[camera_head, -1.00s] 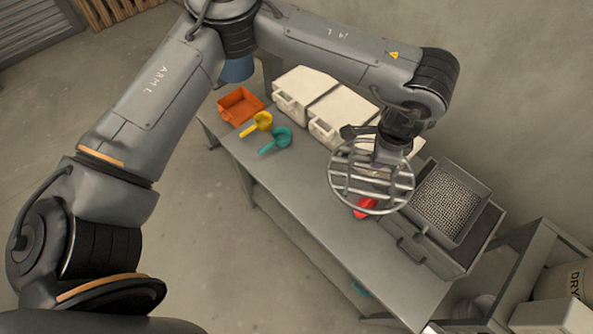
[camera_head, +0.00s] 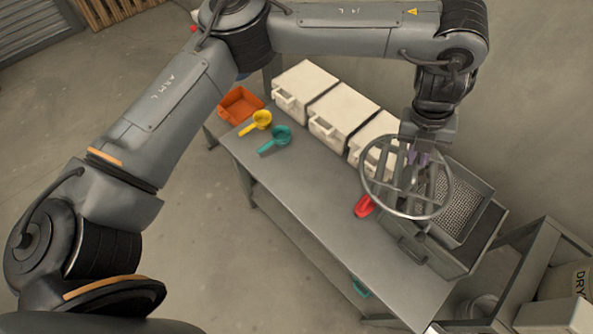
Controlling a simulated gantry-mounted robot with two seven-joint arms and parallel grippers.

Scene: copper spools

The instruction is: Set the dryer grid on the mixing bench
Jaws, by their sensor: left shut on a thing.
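The dryer grid, a round metal ring with crossing bars (camera_head: 408,213), hangs from my left gripper (camera_head: 420,152) in the head view. The gripper is shut on it. The grid is above the right part of the grey mixing bench (camera_head: 310,215), in front of the mesh sieve box and a white bin. Whether it touches anything below is hard to tell. My right gripper is not in view.
White lidded bins (camera_head: 342,110) line the bench's back. A mesh-bottomed sieve (camera_head: 462,205) sits at the right. The bench's middle front is clear.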

